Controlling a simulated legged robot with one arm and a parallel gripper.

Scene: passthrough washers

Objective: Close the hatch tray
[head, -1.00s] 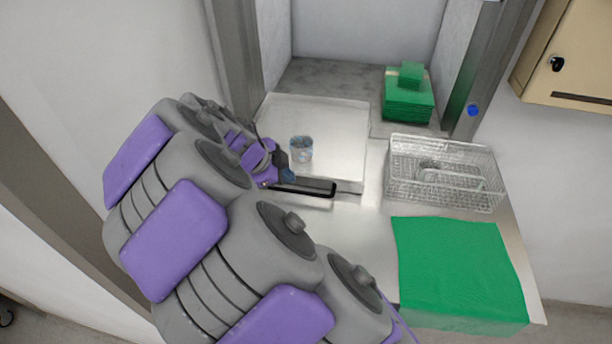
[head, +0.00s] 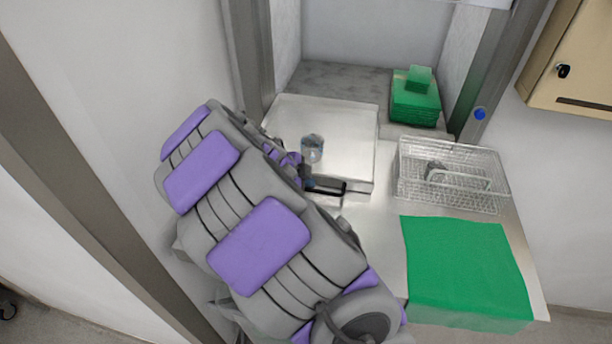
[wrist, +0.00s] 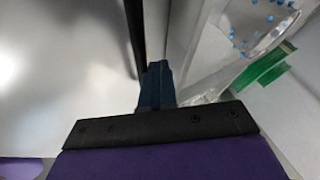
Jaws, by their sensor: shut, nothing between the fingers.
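The hatch tray is a flat silver metal tray (head: 345,120) at the front of the hatch opening, with a black bar handle (head: 330,188) along its front edge. A small clear cup (head: 312,149) with bluish contents stands upright on it. My gripper (head: 308,183) is shut and empty at the left end of the handle, partly hidden by my arm. In the wrist view the dark blue shut fingers (wrist: 156,86) lie right beside a black bar (wrist: 136,40); whether they touch it I cannot tell. A clear thing with blue specks (wrist: 240,40) is at upper right there.
A wire basket (head: 452,172) holding a metal item stands right of the tray. A green cloth (head: 465,265) covers the front right counter. A green stack (head: 414,100) sits behind the tray inside the hatch. Metal frame posts flank the opening. Bare counter lies between tray and cloth.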

